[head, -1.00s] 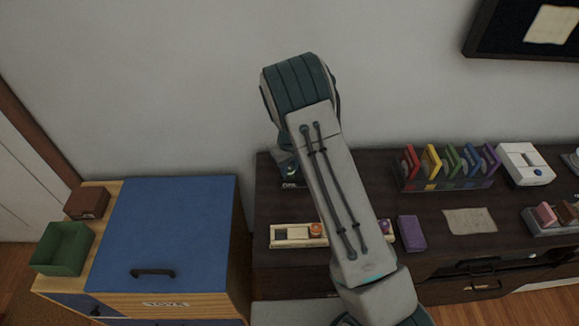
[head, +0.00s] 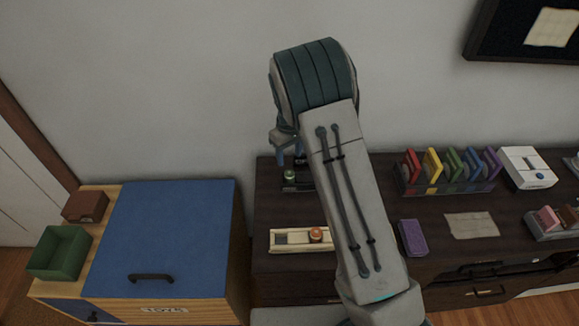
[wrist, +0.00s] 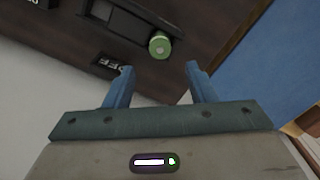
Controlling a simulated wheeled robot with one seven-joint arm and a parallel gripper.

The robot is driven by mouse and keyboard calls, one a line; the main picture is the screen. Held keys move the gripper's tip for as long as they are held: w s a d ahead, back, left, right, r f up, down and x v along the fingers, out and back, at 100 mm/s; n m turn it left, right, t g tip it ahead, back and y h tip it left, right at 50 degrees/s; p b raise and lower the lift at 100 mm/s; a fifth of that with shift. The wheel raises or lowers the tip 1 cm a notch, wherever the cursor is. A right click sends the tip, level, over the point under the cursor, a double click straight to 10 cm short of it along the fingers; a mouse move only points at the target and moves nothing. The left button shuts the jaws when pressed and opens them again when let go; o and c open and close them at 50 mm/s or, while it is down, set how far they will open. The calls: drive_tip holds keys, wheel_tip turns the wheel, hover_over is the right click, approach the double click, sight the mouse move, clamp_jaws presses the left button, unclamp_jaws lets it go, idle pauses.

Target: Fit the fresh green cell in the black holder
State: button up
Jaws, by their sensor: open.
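The green cell (wrist: 160,46) shows its round end in the wrist view, at one end of the black holder (wrist: 137,25). In the head view the green cell (head: 290,175) is at the holder (head: 299,186), near the wall edge of the dark cabinet. I cannot tell whether it is fully seated. My gripper (wrist: 162,70) is open and empty, with its blue fingers spread and the cell just beyond and between their tips. In the head view the gripper (head: 288,157) is just above the cell, partly hidden by my arm.
A cream tray (head: 283,239) with an orange round item (head: 316,235) lies in front. A purple box (head: 412,238) and a rack of coloured cards (head: 447,184) are to the right. A blue-topped toy chest (head: 165,235) stands left.

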drive_tip(key=s+d+r+m+t+y, duration=0.15)
drive_tip(key=s+d+r, duration=0.25)
drive_tip(key=s+r, duration=0.4)
drive_tip(key=s+d+r+m+h, duration=0.15)
drive_tip(key=s+d+r, duration=0.35)
drive_tip(key=r, duration=0.5)
drive_tip(key=s+d+r+m+t, duration=0.1)
drive_tip(key=s+d+m, duration=0.2)
drive_tip(key=s, duration=1.5)
drive_tip(key=shift+r+m, duration=0.2)
drive_tip(key=shift+m, duration=0.2)
